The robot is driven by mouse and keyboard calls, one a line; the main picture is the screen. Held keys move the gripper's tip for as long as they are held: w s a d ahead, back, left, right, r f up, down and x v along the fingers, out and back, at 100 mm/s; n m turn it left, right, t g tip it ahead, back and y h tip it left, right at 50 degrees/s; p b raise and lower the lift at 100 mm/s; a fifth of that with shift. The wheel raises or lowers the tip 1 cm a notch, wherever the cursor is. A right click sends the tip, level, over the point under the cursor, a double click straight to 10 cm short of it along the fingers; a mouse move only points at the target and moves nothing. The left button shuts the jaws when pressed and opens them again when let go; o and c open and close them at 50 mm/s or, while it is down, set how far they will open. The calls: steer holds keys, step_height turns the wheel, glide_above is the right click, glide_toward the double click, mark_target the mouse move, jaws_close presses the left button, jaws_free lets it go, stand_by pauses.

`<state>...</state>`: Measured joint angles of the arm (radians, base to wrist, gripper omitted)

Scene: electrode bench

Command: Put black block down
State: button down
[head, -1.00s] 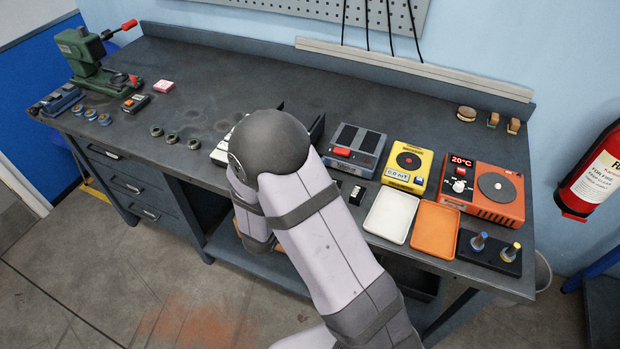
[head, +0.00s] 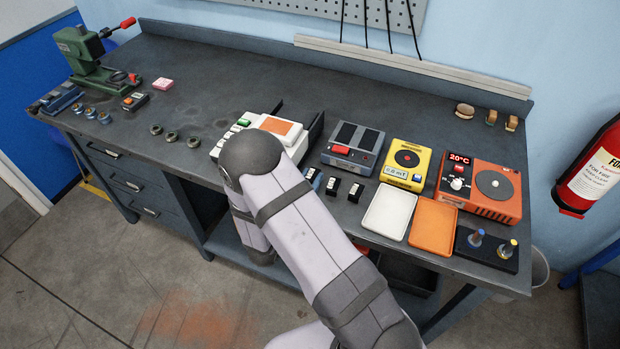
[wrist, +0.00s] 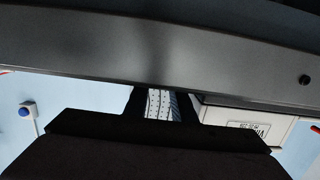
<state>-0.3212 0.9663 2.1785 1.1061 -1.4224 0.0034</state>
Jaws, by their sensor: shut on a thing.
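My gripper (wrist: 159,98) shows in the wrist view as two dark fingers rising from a wide black body, close to a broad dark grey bar across the top. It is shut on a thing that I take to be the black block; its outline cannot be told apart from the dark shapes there. Small dark blocks with white marks (head: 333,185) (head: 355,191) stand on the bench right of my arm.
A white instrument with an orange panel (head: 281,128) is partly behind my arm. A grey device (head: 352,148), a yellow device (head: 407,163), a white tray (head: 387,212), an orange tray (head: 432,226) and an orange heater (head: 482,188) fill the right. The middle rear bench is clear.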

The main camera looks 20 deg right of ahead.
stand_by(0.3)
steer(key=shift+f, duration=0.2)
steer(key=c, duration=1.5)
jaws_free()
steer(key=b+v, duration=0.3)
steer(key=v, duration=0.2)
steer(key=shift+s+a+f, duration=0.1)
steer(key=shift+a, duration=0.35)
steer(key=shift+o, duration=0.5)
steer(key=shift+v, duration=0.8)
